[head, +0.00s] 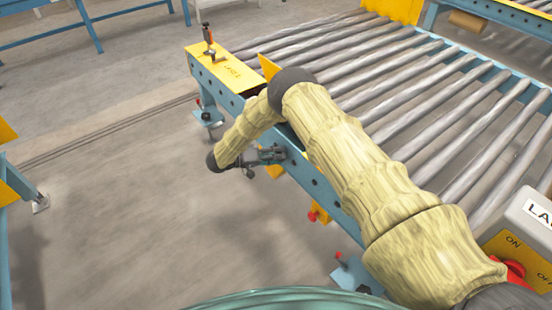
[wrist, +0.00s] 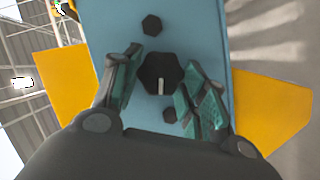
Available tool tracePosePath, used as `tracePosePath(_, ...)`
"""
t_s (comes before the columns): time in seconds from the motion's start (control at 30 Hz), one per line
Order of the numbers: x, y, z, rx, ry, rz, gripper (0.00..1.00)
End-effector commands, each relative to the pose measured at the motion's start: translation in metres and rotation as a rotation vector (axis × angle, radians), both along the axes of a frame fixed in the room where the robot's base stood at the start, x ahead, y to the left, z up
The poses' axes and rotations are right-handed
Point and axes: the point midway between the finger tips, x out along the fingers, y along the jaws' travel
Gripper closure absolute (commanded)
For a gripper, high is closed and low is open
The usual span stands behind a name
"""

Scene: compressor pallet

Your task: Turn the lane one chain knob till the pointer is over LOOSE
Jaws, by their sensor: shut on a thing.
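The chain knob (wrist: 159,72) is dark and many-sided, on a blue plate (wrist: 185,25) in the wrist view. Its white pointer mark runs toward the bottom of that view. In the head view my gripper (head: 268,154) is at the side rail of the roller conveyor (head: 390,80), and the knob cannot be made out there. No LOOSE lettering can be read in either view.
Yellow plates (wrist: 62,90) flank the blue plate. A yellow lettered plate (head: 232,72) tops the conveyor's end. A grey box (head: 530,220) with ON lettering and a red knob (head: 514,270) stands at lower right. The floor left of the conveyor is clear.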

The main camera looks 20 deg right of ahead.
Motion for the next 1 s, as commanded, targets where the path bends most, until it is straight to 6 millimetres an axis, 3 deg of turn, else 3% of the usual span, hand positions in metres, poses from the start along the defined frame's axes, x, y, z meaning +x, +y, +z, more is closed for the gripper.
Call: tracePosePath(1.0, -0.0011, 0.0003, -0.0113, -0.307, 0.847, 0.000, 0.81)
